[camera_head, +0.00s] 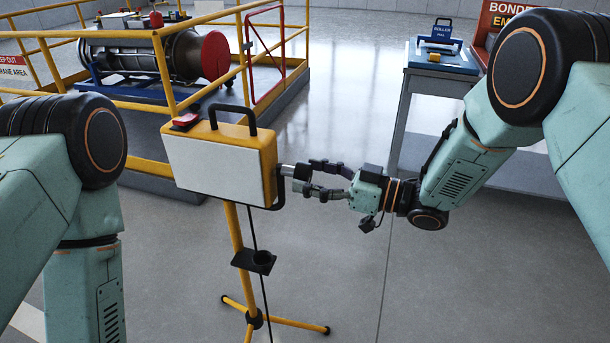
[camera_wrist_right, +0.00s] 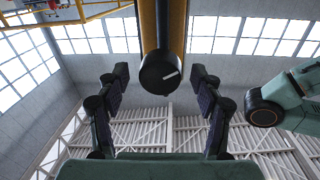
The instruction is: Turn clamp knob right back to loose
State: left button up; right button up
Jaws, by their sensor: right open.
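In the head view a short grey stub (camera_head: 286,170) sticks out of the box's right side. My right gripper (camera_head: 301,176) points at that side with its fingers apart. In the wrist view the fingers of the right gripper (camera_wrist_right: 159,74) stand on both sides of the knob with visible gaps. My left gripper is out of view.
The tripod's yellow legs (camera_head: 290,322) spread on the grey floor. A yellow railing (camera_head: 163,75) encloses an engine (camera_head: 150,55) behind the box. A cart (camera_head: 437,72) with a blue tray stands at the right. The floor between box and cart is clear.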

jog(key=shift+w+a+f, duration=0.1)
jog(key=shift+w+a, duration=0.15)
jog(key=shift+a, duration=0.1)
jog(key=shift+a+r, duration=0.2)
jog(key=shift+a, duration=0.4)
jog(key=shift+w+d+f, duration=0.1)
jog(key=shift+d+f, duration=0.05)
jog(key=shift+c, duration=1.1)
jog(key=c, duration=0.9)
